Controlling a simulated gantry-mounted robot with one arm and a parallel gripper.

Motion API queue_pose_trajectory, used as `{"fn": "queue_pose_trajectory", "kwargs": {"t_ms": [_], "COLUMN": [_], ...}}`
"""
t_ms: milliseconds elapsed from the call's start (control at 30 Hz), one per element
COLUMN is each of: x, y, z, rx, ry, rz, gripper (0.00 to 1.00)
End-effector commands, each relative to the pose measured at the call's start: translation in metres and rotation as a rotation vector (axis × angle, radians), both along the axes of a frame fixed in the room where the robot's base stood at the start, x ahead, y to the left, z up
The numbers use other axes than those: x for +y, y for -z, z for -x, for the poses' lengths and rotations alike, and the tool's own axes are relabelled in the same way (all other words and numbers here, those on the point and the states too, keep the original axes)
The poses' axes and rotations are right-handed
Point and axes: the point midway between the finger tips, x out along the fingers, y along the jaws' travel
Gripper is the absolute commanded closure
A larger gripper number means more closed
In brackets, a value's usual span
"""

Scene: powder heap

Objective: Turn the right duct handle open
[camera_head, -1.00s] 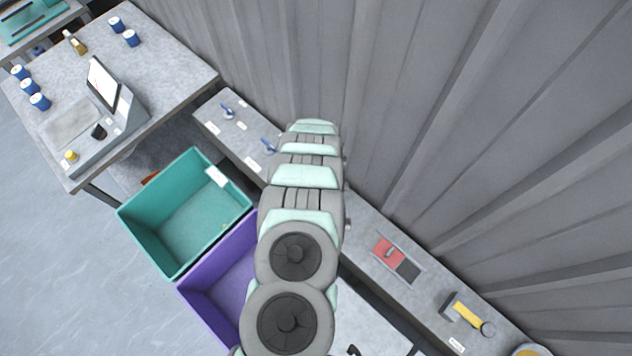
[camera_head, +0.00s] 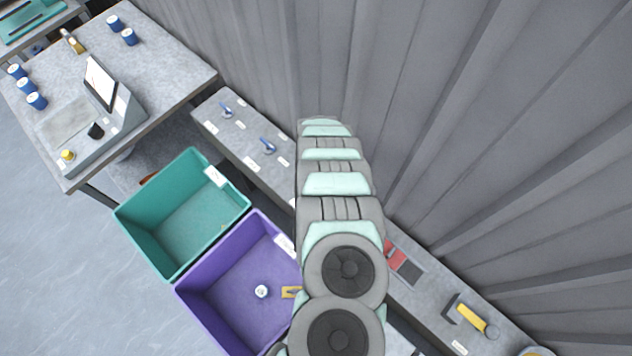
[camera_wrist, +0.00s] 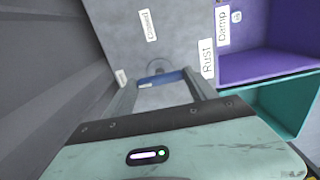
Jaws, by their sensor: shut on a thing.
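In the wrist view my gripper (camera_wrist: 162,86) is shut on a blue handle (camera_wrist: 160,78), which spans between the two fingers. The handle sits over a round grey fitting on a grey surface. A label reading "Closed" (camera_wrist: 148,25) lies beyond it. In the head view my arm covers the gripper and this held handle. Two other blue handles, a far left one (camera_head: 227,108) and a nearer one (camera_head: 268,146), show on the grey ledge (camera_head: 245,145), left of my arm. The held handle's exact turn angle is hard to tell.
A teal bin (camera_head: 128,222) and a purple bin (camera_head: 196,304) stand beside the ledge; a small white round thing (camera_head: 261,291) lies in the purple one. A ribbed grey wall (camera_head: 480,120) runs behind. A red and dark panel (camera_head: 403,262) and yellow lever (camera_head: 471,318) lie right.

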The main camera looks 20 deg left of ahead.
Motion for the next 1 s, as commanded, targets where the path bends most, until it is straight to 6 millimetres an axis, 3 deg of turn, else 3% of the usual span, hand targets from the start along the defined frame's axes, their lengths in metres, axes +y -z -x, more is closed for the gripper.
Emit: {"fn": "queue_pose_trajectory", "kwargs": {"t_ms": [567,600,833,1000], "x": [0.0006,0.0007,0.0004,0.0003], "y": [0.0001,0.0001,0.0002,0.0002], "z": [0.0000,-0.0001,0.0003,0.0003], "rx": [-0.001,-0.001,0.000,0.000], "ry": [-0.037,-0.038,-0.035,-0.034], "rz": [0.000,0.000,0.000,0.000], "gripper": [0.75,0.33,0.14,0.13]}}
